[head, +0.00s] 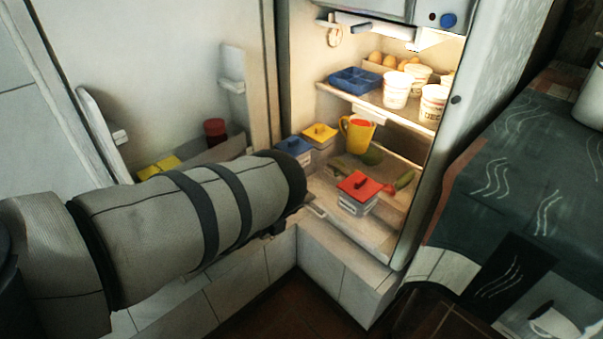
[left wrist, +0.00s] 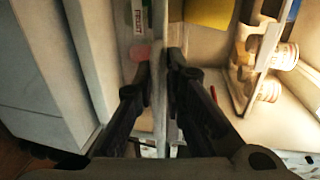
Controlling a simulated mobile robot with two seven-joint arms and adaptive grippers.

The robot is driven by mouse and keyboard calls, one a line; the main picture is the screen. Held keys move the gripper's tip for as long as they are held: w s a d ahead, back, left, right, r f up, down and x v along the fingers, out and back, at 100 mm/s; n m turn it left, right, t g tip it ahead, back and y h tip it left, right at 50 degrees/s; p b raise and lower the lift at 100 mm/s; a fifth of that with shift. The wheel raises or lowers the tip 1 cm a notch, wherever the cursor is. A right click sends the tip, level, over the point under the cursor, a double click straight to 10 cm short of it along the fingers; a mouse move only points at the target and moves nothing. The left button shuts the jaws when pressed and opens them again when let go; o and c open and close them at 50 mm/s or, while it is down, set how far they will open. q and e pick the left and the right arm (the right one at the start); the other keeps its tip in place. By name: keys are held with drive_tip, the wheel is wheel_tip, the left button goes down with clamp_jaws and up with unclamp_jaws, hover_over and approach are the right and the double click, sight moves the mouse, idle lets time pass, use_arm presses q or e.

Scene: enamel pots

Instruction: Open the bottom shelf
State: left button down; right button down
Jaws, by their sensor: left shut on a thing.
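The fridge stands open in the head view, and its bottom shelf (head: 365,232) is lit, with a red-lidded container (head: 358,192) in that area. My left arm reaches in from the left to the shelf's front left side; its own forearm hides the fingers there. In the left wrist view my left gripper (left wrist: 160,62) is shut on a thin pale edge (left wrist: 160,105) running up the picture between its fingers. This edge looks like the front of the bottom shelf, though the close view leaves some doubt. My right gripper is in neither view.
White cups (head: 396,90), a blue tray (head: 354,80) and eggs sit on the upper shelf. A yellow jug (head: 357,134) and lidded boxes (head: 293,150) stand lower. The open fridge door (head: 150,60) is at left; a cloth-covered counter (head: 520,170) is at right.

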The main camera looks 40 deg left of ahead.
use_arm(q)
drive_tip(key=c, duration=1.8)
unclamp_jaws()
drive_tip(key=shift+s+d+f, duration=0.1)
drive_tip(key=shift+s+f, duration=0.1)
drive_tip(key=shift+f, duration=0.2)
drive_tip(key=shift+w, duration=0.15)
drive_tip(key=shift+r, duration=0.15)
drive_tip(key=v, duration=1.2)
drive_tip(key=shift+r, duration=0.15)
